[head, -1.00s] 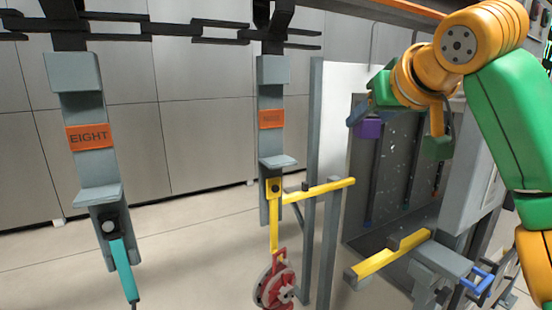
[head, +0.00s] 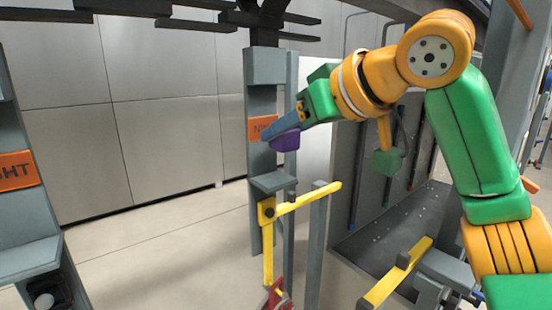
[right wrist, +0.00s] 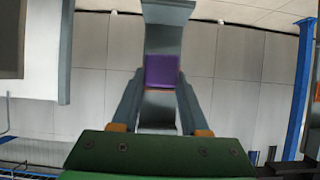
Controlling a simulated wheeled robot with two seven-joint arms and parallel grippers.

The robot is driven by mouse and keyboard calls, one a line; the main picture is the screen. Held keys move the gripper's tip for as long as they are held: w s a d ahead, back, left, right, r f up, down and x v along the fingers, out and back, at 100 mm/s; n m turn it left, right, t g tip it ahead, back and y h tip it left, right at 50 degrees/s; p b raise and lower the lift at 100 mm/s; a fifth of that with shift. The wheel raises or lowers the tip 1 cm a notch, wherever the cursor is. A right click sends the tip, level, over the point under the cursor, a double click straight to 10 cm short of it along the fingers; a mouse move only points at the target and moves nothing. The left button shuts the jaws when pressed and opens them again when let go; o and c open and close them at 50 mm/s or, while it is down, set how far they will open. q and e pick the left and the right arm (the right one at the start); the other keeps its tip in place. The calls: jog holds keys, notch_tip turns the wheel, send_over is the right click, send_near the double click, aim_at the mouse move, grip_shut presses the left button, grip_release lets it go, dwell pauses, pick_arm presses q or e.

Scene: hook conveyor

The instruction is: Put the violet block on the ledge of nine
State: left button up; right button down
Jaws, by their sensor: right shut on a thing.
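The violet block (head: 287,142) is held between the fingers of my right gripper (head: 284,131), which is shut on it. In the right wrist view, the violet block (right wrist: 162,72) shows between the fingertips (right wrist: 162,78), with a grey hanger behind it. The hanger of nine has an orange label (head: 260,127), partly covered by the gripper. Its grey ledge (head: 273,181) juts out below the label, and the block is above this ledge, apart from it. My left gripper is not in view.
A yellow bar (head: 308,199) and grey posts (head: 314,240) stand close beside and below the ledge. The hanger of eight, with its orange label (head: 16,170), is at the left edge. A dark panelled bay (head: 380,180) is behind my right arm.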

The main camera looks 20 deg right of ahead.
aim_at(276, 180)
jog(key=x, duration=0.3)
jog(key=shift+w+a+f, duration=0.1)
jog(key=shift+a+f, duration=0.05)
jog(key=shift+f, duration=0.45)
notch_tip(276, 180, down, 3)
jog(key=shift+r+p, duration=0.2)
jog(key=shift+p, duration=0.2)
jog(key=shift+f, duration=0.2)
jog(key=shift+s, duration=0.35)
jog(key=c, duration=0.8)
grip_release()
jog(key=shift+w+f, duration=0.15)
jog(key=shift+f, duration=0.05)
jog(key=shift+c, duration=0.2)
jog(key=o, duration=0.4)
jog(key=shift+w, duration=0.1)
jog(key=shift+r, duration=0.25)
jog(key=b+v, duration=0.3)
jog(key=v, duration=0.9)
